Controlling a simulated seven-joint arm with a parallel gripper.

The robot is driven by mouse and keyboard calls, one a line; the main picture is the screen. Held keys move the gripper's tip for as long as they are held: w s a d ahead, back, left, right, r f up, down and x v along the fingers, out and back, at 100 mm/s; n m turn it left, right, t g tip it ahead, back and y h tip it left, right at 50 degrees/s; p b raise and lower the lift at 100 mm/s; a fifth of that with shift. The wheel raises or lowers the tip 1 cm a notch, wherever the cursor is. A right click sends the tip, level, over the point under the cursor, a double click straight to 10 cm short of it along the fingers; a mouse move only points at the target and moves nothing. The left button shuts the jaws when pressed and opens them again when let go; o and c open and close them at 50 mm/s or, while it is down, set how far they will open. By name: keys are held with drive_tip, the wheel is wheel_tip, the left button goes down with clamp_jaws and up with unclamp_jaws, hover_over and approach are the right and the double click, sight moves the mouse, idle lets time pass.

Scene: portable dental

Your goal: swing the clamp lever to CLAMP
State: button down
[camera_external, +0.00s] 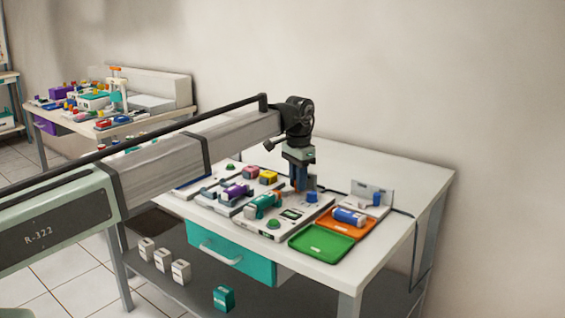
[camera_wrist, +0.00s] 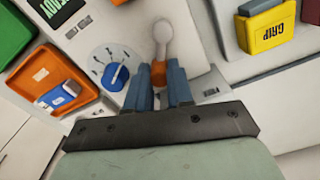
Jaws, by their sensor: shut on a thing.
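The clamp lever (camera_wrist: 162,48) shows in the wrist view as a pale arm with a rounded end at the top and an orange part (camera_wrist: 158,73) at its lower end. My gripper (camera_wrist: 159,75) is shut on the orange part, with one blue-grey finger on each side. In the external view my gripper (camera_external: 300,184) points down at the white device panel (camera_external: 271,229) on the table. The arm and gripper hide most of the lever there. No CLAMP marking is readable.
A blue dial knob (camera_wrist: 116,77) sits just left of my fingers. A yellow block marked GRIP (camera_wrist: 268,30) lies to the right. A green tray (camera_external: 321,244) and an orange tray (camera_external: 361,228) with a blue-and-white item (camera_external: 349,216) stand at the table's right.

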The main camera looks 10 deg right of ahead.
drive_tip(key=c, duration=1)
unclamp_jaws()
drive_tip(key=shift+r, duration=0.1)
wheel_tip(320, 180, up, 14)
drive_tip(key=shift+f, duration=0.2)
